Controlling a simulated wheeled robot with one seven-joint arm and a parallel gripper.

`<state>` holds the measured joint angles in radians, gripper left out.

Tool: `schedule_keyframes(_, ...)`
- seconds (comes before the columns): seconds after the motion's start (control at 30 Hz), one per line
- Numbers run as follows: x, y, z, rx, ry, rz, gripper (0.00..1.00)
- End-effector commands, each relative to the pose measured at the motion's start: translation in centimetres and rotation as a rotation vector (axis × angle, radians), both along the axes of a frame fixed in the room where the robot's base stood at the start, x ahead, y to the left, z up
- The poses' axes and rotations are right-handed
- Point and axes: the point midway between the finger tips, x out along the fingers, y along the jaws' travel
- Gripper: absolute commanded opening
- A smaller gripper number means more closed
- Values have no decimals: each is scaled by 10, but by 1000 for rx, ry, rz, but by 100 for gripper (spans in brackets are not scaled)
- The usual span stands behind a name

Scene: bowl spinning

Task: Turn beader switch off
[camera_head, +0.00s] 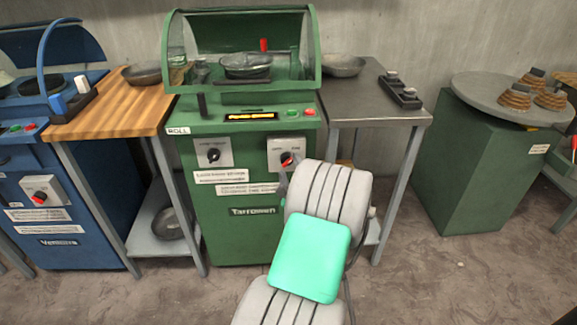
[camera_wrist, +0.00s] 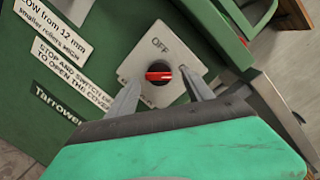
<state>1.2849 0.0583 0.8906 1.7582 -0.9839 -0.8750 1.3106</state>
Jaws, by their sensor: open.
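A red-marked rotary switch (camera_head: 287,160) sits on a pale plate on the front of the green machine (camera_head: 235,222). In the wrist view, the red knob (camera_wrist: 158,75) is near the middle of its plate, which reads OFF above it. My gripper (camera_wrist: 159,80) is open, with one finger on each side of the knob. I cannot tell whether the fingers touch it. In the head view, my gripper (camera_head: 287,172) is just below the switch, and my arm hides part of the machine front. The knob's exact setting is not clear.
A black dial (camera_head: 213,155) is left of the switch, with green (camera_head: 292,113) and red (camera_head: 310,112) buttons above. A blue machine (camera_head: 40,220) at left has another red-marked switch (camera_head: 39,197). A metal table (camera_head: 360,108) and a green pedestal (camera_head: 480,170) stand at right.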

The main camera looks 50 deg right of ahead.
Motion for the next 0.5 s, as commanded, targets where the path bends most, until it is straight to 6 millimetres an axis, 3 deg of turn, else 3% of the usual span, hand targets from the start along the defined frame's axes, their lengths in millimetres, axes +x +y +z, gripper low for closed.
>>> schedule_keyframes(0.17,17,-14,0,-1,0,2,60)
schedule_keyframes(0.4,18,-16,0,-2,3,1,60)
schedule_keyframes(0.5,18,-16,0,-2,3,1,53)
